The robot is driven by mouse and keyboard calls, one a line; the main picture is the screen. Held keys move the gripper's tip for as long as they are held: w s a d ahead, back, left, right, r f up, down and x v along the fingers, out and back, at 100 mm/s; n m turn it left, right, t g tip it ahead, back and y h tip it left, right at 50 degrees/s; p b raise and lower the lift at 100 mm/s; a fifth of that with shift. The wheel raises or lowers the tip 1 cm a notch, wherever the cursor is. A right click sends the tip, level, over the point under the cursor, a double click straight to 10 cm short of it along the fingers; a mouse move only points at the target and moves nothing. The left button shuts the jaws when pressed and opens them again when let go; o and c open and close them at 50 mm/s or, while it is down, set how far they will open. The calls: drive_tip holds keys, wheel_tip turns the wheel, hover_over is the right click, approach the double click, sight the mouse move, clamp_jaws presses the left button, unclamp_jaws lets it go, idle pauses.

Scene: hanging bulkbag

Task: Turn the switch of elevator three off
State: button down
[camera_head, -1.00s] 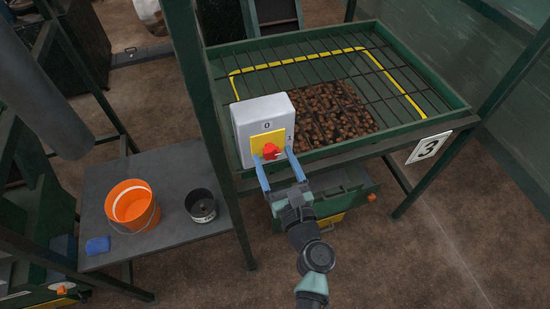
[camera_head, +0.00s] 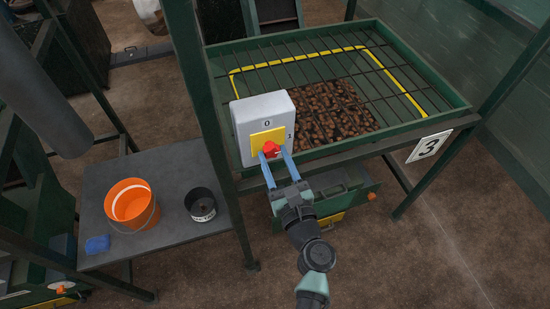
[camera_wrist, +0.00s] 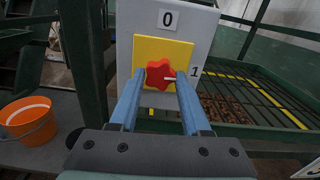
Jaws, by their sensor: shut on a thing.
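The switch box (camera_head: 263,110) is light grey with a yellow plate (camera_head: 268,137), a "0" label above the plate and a "1" label at its right. A red star-shaped knob (camera_head: 269,150) sits on the plate. It also shows in the wrist view (camera_wrist: 156,68), where its white mark points right, towards the "1". My gripper (camera_head: 273,153) is shut on the knob, with one blue finger on its left and one on its right. The sign with "3" (camera_head: 428,146) hangs on the front of the green hopper (camera_head: 440,122) to the right.
The hopper has a dark grille over brown lumps (camera_head: 325,110). A green post (camera_head: 205,110) stands just left of the box. A grey table (camera_head: 165,172) at the left holds an orange bucket (camera_head: 130,203), a black pot (camera_head: 201,206) and a blue item (camera_head: 97,245).

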drive_tip(key=n+b, duration=0.3)
drive_tip(key=n, duration=0.1)
drive_tip(key=shift+f, duration=0.2)
drive_tip(key=n+b, duration=0.3)
drive_tip(key=n, duration=0.1)
drive_tip(key=shift+n, duration=0.3)
drive_tip(key=n+b, duration=0.4)
drive_tip(key=n, duration=0.1)
drive_tip(key=shift+b, duration=0.3)
drive_tip(key=shift+r+n+b, duration=0.2)
drive_tip(key=shift+n+b, duration=1.1)
drive_tip(key=shift+n, duration=0.6)
drive_tip(key=shift+c, duration=1.8)
unclamp_jaws()
